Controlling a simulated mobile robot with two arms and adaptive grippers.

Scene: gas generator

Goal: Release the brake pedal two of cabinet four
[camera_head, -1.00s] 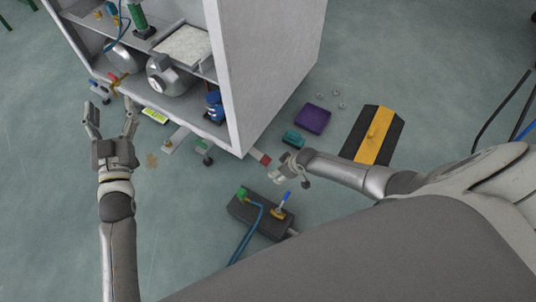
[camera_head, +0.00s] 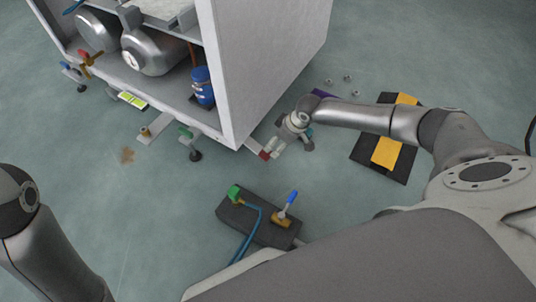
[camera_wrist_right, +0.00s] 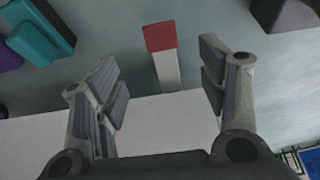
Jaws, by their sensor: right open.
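A flat white pedal with a red tip sticks out from under the cabinet's near right corner (camera_head: 264,155). It also shows in the right wrist view, with its red end (camera_wrist_right: 160,38) up and its white bar running down to the cabinet. My right gripper (camera_head: 277,148) is open and empty, right by this pedal. In the wrist view the pedal lies between and beyond the two spread fingers (camera_wrist_right: 158,62); I cannot tell whether they touch it. The white cabinet (camera_head: 262,65) stands on casters. Only part of my left arm shows at the lower left.
A green-topped caster (camera_head: 187,133) and a flat bar with a brass fitting (camera_head: 155,128) are at the cabinet's front. A dark block with a blue-handled valve (camera_head: 284,212) lies nearby. A black and yellow ramp (camera_head: 395,145) lies at right. A teal object (camera_wrist_right: 40,30) shows in the wrist view.

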